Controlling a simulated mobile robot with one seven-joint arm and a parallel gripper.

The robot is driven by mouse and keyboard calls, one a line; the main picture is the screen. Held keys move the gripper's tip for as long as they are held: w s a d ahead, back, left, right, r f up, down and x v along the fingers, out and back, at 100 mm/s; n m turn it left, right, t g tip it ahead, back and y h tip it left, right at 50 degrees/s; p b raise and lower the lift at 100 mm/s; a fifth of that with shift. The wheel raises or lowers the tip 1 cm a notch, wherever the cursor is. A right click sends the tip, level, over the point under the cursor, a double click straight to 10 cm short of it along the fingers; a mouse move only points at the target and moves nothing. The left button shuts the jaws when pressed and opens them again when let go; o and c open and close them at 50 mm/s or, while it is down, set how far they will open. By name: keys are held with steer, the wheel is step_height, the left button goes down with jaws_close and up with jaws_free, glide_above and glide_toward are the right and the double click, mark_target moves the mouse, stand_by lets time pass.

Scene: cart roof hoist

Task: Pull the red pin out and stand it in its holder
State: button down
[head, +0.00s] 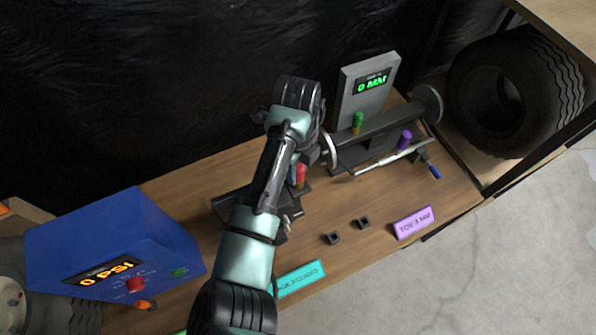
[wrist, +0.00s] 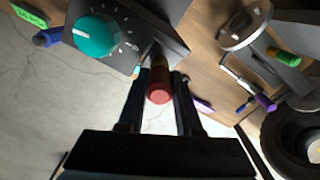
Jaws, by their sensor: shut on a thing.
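The red pin (head: 300,175) stands in the head view beside a dark block, partly covered by my arm. In the wrist view the red pin (wrist: 159,96) has a red end toward the camera and a brownish part beyond it. My gripper (wrist: 158,88) is shut on it, one dark finger on each side. My gripper's fingers are mostly hidden in the head view. Whether the pin's far end is still seated cannot be told. Two small dark square sockets stand on the bench, one at left (head: 333,238) and one at right (head: 362,223); which is the holder is unclear.
A dark box with a teal knob (wrist: 97,36) is right beside the pin. A grey stand with a 0 MM display (head: 368,85) and an axle bar carrying green (head: 358,120) and purple (head: 404,140) pins lies to the right. A blue 0 PSI box (head: 115,245) is at left.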

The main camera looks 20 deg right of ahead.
steer(key=shift+r, duration=0.1)
stand_by(0.5)
steer(key=shift+r+p, duration=2.45)
steer(key=shift+r, duration=0.3)
steer(key=shift+f, duration=0.1)
